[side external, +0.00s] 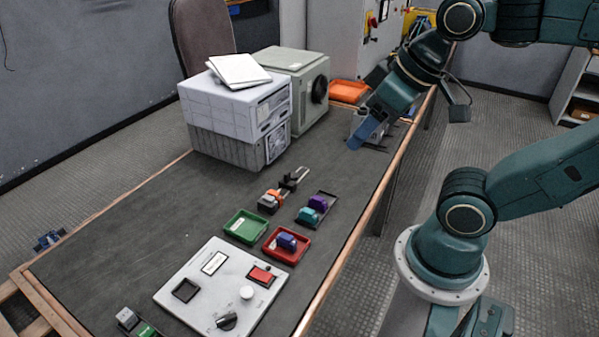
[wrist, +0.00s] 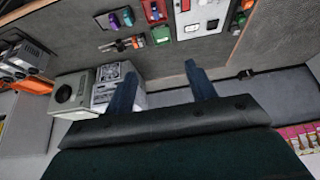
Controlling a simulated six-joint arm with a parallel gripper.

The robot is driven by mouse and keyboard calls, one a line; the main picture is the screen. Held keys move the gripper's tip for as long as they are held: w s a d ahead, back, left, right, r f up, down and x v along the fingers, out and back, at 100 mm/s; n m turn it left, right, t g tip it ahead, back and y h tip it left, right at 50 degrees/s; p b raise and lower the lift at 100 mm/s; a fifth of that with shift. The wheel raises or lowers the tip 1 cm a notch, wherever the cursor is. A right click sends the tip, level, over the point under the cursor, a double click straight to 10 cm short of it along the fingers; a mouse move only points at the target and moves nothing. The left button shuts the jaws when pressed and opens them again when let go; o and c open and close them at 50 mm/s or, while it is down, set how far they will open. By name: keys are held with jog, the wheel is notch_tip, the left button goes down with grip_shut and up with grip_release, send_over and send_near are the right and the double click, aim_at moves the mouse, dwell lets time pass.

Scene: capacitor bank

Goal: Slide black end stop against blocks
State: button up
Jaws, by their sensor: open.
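A short rail (side external: 300,174) lies on the dark table, mid-picture in the side view. A grey block (side external: 267,203) and an orange block (side external: 275,194) sit at its near end. The black end stop (side external: 289,182) appears to stand farther along the rail, with a gap to the orange block. In the wrist view the orange block (wrist: 138,42) and the rail (wrist: 106,46) are small, beyond the fingers. My gripper (side external: 358,143) has blue fingers and is at the far right part of the table, away from the rail. In the wrist view my gripper (wrist: 160,69) is open and empty.
A dark tray (side external: 327,217) holds purple and teal blocks. A red tray (side external: 291,259) holds a blue block. A green tray (side external: 245,226), a control panel (side external: 212,290), stacked grey boxes (side external: 235,110) and an orange tray (side external: 348,91) stand around. The table between gripper and rail is mostly clear.

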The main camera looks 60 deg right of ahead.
jog(key=shift+w, duration=0.1)
jog(key=c, duration=0.7)
jog(key=w+d+f+m+g, duration=0.15)
jog(key=w+d+m, duration=0.3)
jog(key=w, duration=0.55)
jog(key=w+d+f+m+g, duration=0.15)
jog(key=w+d+m, duration=0.3)
jog(key=w, duration=0.45)
jog(key=w+d+f+m+g, duration=0.1)
jog(key=w+d+f+m, duration=0.2)
jog(key=f, duration=0.4)
jog(key=w+d+f+m, duration=0.3)
jog(key=w+d+f, duration=0.1)
jog(key=f, duration=0.4)
jog(key=w+d+f+m+g, duration=0.1)
jog(key=w+d+f+m, duration=0.2)
jog(key=d+f, duration=0.3)
jog(key=shift+w+f+g, duration=0.2)
jog(key=shift+f+g, duration=0.1)
jog(key=shift+f, duration=0.45)
